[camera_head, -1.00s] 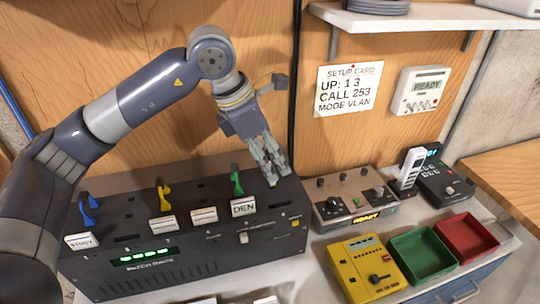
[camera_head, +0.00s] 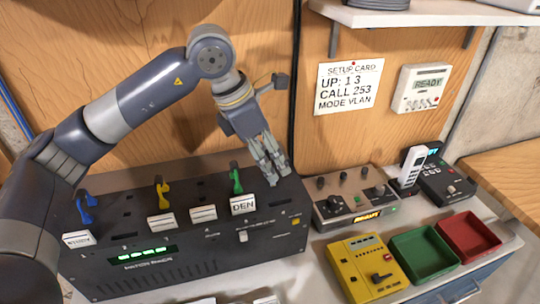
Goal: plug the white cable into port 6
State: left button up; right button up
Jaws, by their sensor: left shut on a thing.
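A dark switch box (camera_head: 190,262) stands on the bench at the left. Blue (camera_head: 86,208), yellow (camera_head: 162,190) and green (camera_head: 236,179) plugs stand in its top, with white label tags in front; one tag reads DEN (camera_head: 243,204). My left gripper (camera_head: 277,180) is over the right rear of the box, fingers pointing down and close together. What it holds is hidden between the fingers. I cannot make out a white cable or a port number 6. My right gripper is not in view.
A brown console (camera_head: 352,203), a white handset (camera_head: 411,166), a dark phone base (camera_head: 446,184), a yellow device (camera_head: 366,268), a green tray (camera_head: 424,255) and a red tray (camera_head: 469,237) stand at the right. A setup card (camera_head: 348,88) and a READY panel (camera_head: 421,90) hang on the wall.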

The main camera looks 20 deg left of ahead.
pick_arm(q)
jog(key=shift+f+b, duration=0.6)
jog(key=shift+b, duration=0.45)
dwell(1.9)
jog(key=o, duration=1)
jog(key=o, duration=0.4)
jog(key=shift+r+p, duration=2.3)
jog(key=shift+r, duration=1.5)
jog(key=shift+f, duration=0.1)
